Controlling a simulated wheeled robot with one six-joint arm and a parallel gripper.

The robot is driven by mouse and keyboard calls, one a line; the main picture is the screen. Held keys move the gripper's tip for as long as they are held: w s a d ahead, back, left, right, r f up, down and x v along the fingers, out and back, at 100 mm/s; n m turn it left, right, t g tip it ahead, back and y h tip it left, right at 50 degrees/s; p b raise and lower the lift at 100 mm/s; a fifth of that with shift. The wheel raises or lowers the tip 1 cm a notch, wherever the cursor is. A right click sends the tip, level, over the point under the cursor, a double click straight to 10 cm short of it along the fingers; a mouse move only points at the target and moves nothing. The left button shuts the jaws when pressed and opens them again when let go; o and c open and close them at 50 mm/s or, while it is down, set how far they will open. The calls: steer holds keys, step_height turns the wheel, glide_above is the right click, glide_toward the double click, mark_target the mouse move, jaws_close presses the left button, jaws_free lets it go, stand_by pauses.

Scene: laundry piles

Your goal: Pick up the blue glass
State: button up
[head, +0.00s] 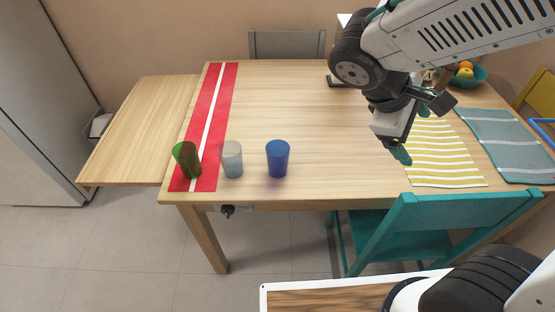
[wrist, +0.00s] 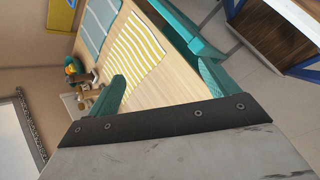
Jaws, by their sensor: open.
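The blue glass (head: 277,159) stands upright near the front edge of the wooden table (head: 300,95) in the head view. A clear glass (head: 231,159) stands just left of it. A green glass (head: 187,160) stands further left on the red runner. My gripper (head: 402,148) hangs above the right part of the table, to the right of the blue glass and well apart from it. In the wrist view my gripper (wrist: 160,90) shows two teal fingers spread apart with nothing between them. The glasses are not in the wrist view.
A yellow striped mat (head: 450,165) and a grey-blue mat (head: 505,140) lie on the right of the table. A fruit bowl (head: 468,74) is at the back right. A teal chair (head: 440,225) stands at the front. The table's middle is clear.

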steer(key=w+a+f+n+t+h, duration=0.2)
steer(key=w+a+f+n+t, duration=0.1)
steer(key=w+a+n, duration=0.25)
steer(key=n+t+y, duration=0.4)
steer(key=n+t, duration=0.6)
steer(key=n, duration=0.6)
glide_toward(281, 144)
steer(key=w, duration=0.1)
steer(key=x, duration=0.8)
steer(key=shift+s+d+f, duration=0.1)
steer(key=shift+d+f, duration=0.05)
steer(key=shift+d, duration=0.05)
steer(key=c, duration=1.2)
